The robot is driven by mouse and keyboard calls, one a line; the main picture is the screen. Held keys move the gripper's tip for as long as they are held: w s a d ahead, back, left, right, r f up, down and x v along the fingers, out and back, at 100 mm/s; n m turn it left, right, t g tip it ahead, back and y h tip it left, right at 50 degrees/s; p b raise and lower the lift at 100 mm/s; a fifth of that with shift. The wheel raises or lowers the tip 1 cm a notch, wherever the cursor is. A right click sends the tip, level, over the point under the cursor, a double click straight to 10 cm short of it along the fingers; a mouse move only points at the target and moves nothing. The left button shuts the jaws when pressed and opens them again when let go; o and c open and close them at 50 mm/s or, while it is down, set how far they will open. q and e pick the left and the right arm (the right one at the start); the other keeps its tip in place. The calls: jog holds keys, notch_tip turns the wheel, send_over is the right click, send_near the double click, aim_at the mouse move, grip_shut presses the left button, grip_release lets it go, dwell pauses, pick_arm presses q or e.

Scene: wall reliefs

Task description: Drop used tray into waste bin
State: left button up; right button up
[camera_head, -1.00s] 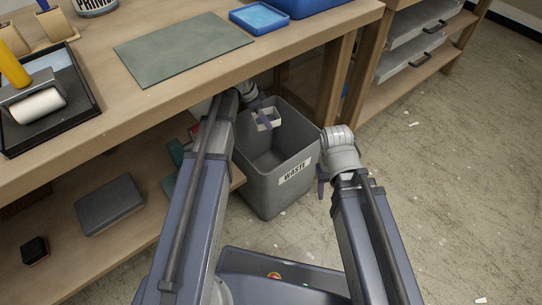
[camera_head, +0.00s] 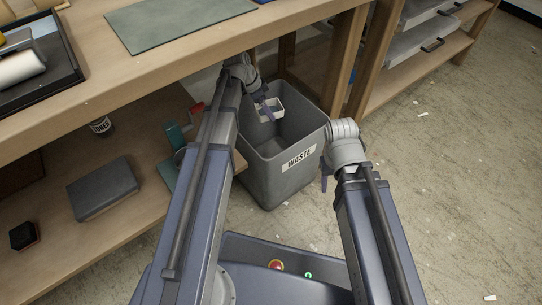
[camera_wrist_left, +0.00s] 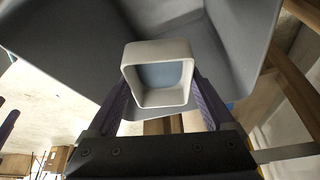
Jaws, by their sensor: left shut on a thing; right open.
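The used tray is a small white square tray with a blue-grey inside. It shows in the head view (camera_head: 268,110) and in the left wrist view (camera_wrist_left: 158,50). My left gripper (camera_head: 266,108) is shut on it, with one purple finger on each side in the left wrist view (camera_wrist_left: 158,95). The tray is at the open mouth of the grey waste bin (camera_head: 290,172), towards its far left side in the head view. The bin has a white label reading WASTE. My right gripper (camera_head: 325,180) is open and empty, just right of the bin, partly hidden by its wrist.
The floor on the right (camera_head: 450,200) is mostly clear, with small scraps.

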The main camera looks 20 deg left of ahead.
pick_arm(q)
jog(key=shift+f, duration=0.35)
jog(key=shift+r, duration=0.1)
pick_arm(e)
jog(key=shift+f, duration=0.3)
pick_arm(q)
jog(key=o, duration=1.1)
jog(key=shift+c, duration=0.2)
pick_arm(e)
jog(key=shift+r, duration=0.1)
pick_arm(q)
jog(key=p+v, duration=0.7)
jog(key=v, duration=0.1)
pick_arm(e)
notch_tip(320, 180, up, 7)
